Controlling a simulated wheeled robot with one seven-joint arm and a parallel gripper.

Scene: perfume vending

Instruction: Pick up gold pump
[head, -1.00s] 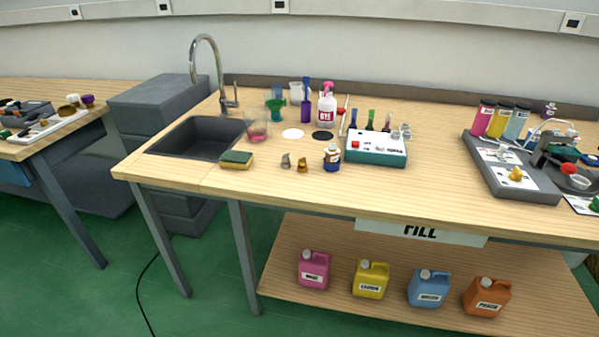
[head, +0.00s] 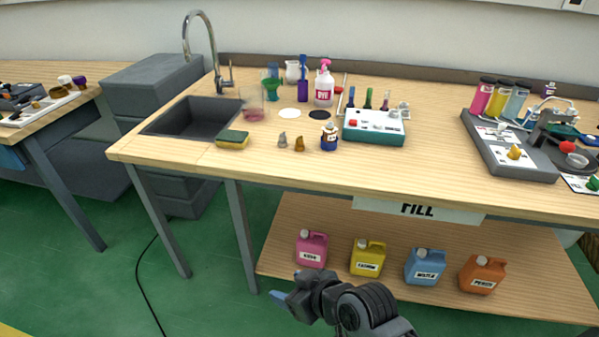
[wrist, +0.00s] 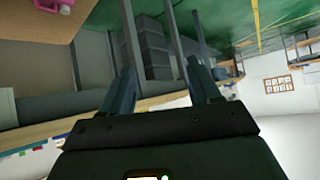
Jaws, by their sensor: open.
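The gold pump (head: 299,144) is a small gold-brown piece standing on the wooden table in the head view. A similar grey pump (head: 282,139) stands just left of it, and a small blue bottle (head: 329,138) with a white label stands just right of it. My gripper (head: 278,296) is low in front of the table, well below and short of the gold pump. In the wrist view my gripper (wrist: 162,82) shows two separated fingers with nothing between them. The gold pump is not seen in the wrist view.
A sponge (head: 232,139) lies by the sink (head: 190,118). A white-and-teal device (head: 374,125) stands right of the blue bottle. The table front near the pumps is clear. Below, a shelf (head: 330,235) holds several coloured canisters, close to my arm.

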